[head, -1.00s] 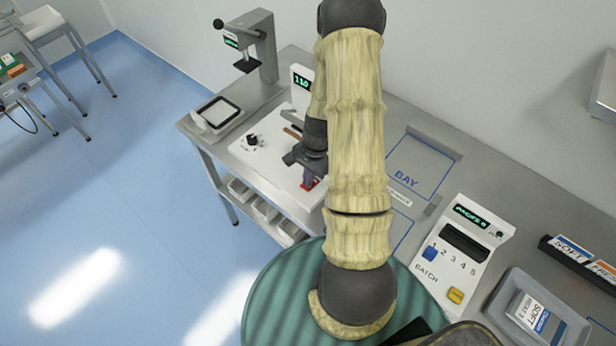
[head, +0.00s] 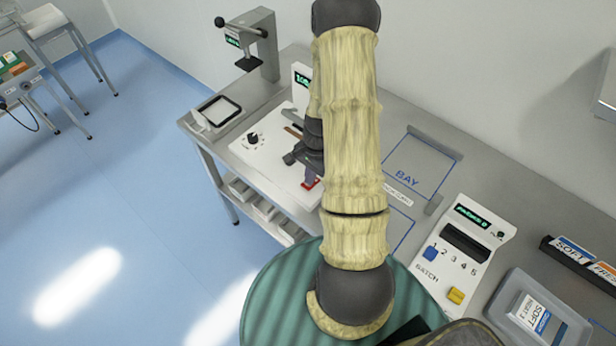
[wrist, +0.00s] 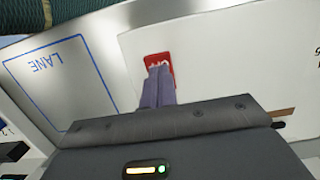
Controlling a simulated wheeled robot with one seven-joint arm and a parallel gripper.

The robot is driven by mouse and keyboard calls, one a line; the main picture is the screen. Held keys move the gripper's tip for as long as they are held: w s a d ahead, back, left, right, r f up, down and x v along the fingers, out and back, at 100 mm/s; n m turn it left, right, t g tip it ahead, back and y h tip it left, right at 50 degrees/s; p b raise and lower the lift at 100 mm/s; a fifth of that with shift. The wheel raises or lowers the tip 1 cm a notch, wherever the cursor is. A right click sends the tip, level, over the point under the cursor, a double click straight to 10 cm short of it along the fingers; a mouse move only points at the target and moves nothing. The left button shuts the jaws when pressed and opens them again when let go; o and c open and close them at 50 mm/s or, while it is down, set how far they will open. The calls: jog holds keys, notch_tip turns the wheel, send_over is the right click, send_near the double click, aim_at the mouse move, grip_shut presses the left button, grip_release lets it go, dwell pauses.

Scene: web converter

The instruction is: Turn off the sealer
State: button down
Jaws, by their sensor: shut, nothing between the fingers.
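The sealer is a white flat unit (head: 262,165) on the steel bench, with a black knob (head: 252,139), a brown bar and a small upright display (head: 301,82) partly behind my arm. A red switch (head: 316,184) sits near its front right corner. In the wrist view the red switch (wrist: 152,60) has white lettering, partly covered by my fingertips. My gripper (wrist: 160,70) is shut and empty, its purple-grey fingers over the switch. They appear to touch it, but contact and the switch's position are unclear. The gripper (head: 311,182) is mostly behind my arm in the head view.
A lever press (head: 250,45) and a framed tray (head: 216,112) stand at the bench's far left. Right of my arm are the outlined BAY area (head: 418,165), empty, a batch counter (head: 462,250) and a grey bin (head: 535,315) holding packets.

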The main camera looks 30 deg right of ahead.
jog(key=shift+w+d, duration=0.15)
jog(key=shift+d, duration=0.3)
jog(key=shift+r, duration=0.1)
jog(key=r+p, duration=0.1)
jog(key=r, duration=0.1)
jog(key=d+r+p, duration=0.1)
jog(key=r+p, duration=0.1)
jog(key=shift+w+r, duration=0.15)
jog(key=shift+w, duration=0.05)
jog(key=shift+w+d+r, duration=0.1)
notch_tip(320, 180, up, 9)
jog(key=d+b, duration=0.1)
jog(key=b, duration=0.2)
jog(key=shift+w+d, duration=0.25)
jog(key=shift+d, duration=0.15)
